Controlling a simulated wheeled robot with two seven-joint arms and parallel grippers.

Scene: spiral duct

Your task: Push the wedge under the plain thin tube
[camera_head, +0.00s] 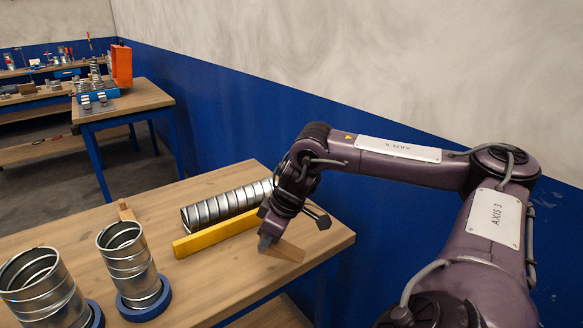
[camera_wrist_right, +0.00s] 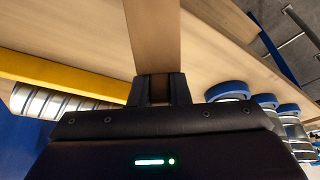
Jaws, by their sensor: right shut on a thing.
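A silvery ribbed tube without a blue ring (camera_head: 222,207) lies on its side on the wooden table; it seems to be the plain thin tube. It also shows in the right wrist view (camera_wrist_right: 58,104). My right gripper (camera_head: 266,241) is shut on a wooden wedge (camera_head: 285,251), near the tube's right end and on the near side of it. The wedge sticks out from the jaws in the right wrist view (camera_wrist_right: 153,38). It is at or close to the table top, apart from the tube. My left gripper is not in view.
A yellow bar (camera_head: 215,235) lies along the tube's near side. Ribbed tubes (camera_head: 128,262) stand in blue rings (camera_head: 146,308) at the front left. The table's right edge is close to my gripper.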

